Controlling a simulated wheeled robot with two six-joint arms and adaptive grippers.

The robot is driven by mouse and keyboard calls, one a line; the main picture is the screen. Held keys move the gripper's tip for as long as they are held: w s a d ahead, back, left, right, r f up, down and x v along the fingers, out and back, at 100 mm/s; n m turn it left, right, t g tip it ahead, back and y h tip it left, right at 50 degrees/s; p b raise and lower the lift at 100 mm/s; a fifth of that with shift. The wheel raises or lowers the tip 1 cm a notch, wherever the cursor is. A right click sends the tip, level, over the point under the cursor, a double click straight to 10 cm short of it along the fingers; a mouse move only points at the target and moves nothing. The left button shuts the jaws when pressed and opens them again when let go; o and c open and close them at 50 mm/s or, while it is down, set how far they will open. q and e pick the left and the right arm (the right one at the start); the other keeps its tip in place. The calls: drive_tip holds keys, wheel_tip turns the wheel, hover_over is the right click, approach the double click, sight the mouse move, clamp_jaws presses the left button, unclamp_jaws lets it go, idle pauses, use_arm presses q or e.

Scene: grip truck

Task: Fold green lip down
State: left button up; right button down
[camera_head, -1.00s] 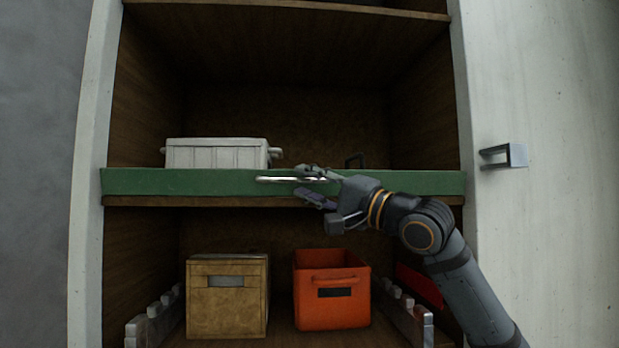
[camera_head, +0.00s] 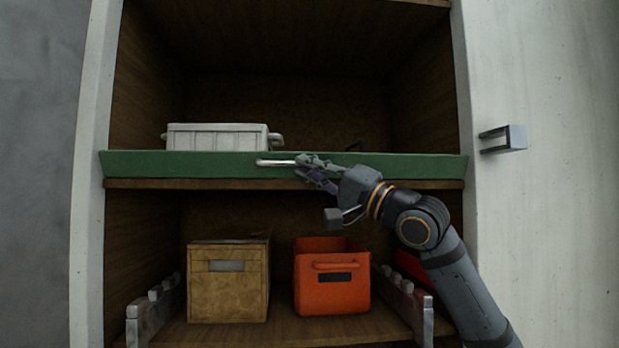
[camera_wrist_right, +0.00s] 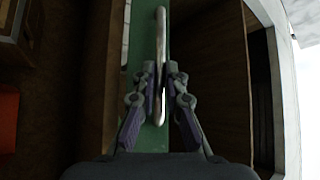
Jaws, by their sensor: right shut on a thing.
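The green lip (camera_head: 200,165) runs across the front edge of the middle shelf, with a light metal handle (camera_head: 275,162) at its middle. It leans slightly, its top edge nearer the viewer than upright. My right gripper (camera_head: 305,165) is shut on the handle from the right side. In the right wrist view the handle (camera_wrist_right: 160,40) runs between the fingers of the gripper (camera_wrist_right: 161,85), with the green lip (camera_wrist_right: 148,140) behind it. My left gripper is not in view.
A white crate (camera_head: 218,137) stands on the shelf behind the lip. Below are a tan box (camera_head: 228,295) and an orange bin (camera_head: 333,295) between grey side rails (camera_head: 155,315). A metal handle (camera_head: 503,139) sticks out from the pale panel at right.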

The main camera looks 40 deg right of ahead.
use_arm(q)
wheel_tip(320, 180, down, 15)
drive_tip(key=b, duration=1.4)
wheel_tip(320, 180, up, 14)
drive_tip(key=p, duration=1.4)
use_arm(e)
drive_tip(key=w+d+f+m+g+y, duration=0.1)
drive_tip(key=f+m+g+y, duration=0.2)
drive_tip(key=m+g+y, duration=0.5)
drive_tip(key=w+d+f+m+g+y, duration=0.1)
drive_tip(key=w+f+m+g+y, duration=0.1)
drive_tip(key=m+g+y, duration=0.6)
drive_tip(key=shift+w+f+m+g+y, duration=0.15)
drive_tip(key=shift+f+m+g+y, duration=0.45)
drive_tip(key=shift+m+g, duration=5.6)
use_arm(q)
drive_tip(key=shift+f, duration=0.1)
use_arm(e)
drive_tip(key=m+t, duration=0.5)
drive_tip(key=shift+f, duration=0.2)
drive_tip(key=c, duration=1.4)
unclamp_jaws()
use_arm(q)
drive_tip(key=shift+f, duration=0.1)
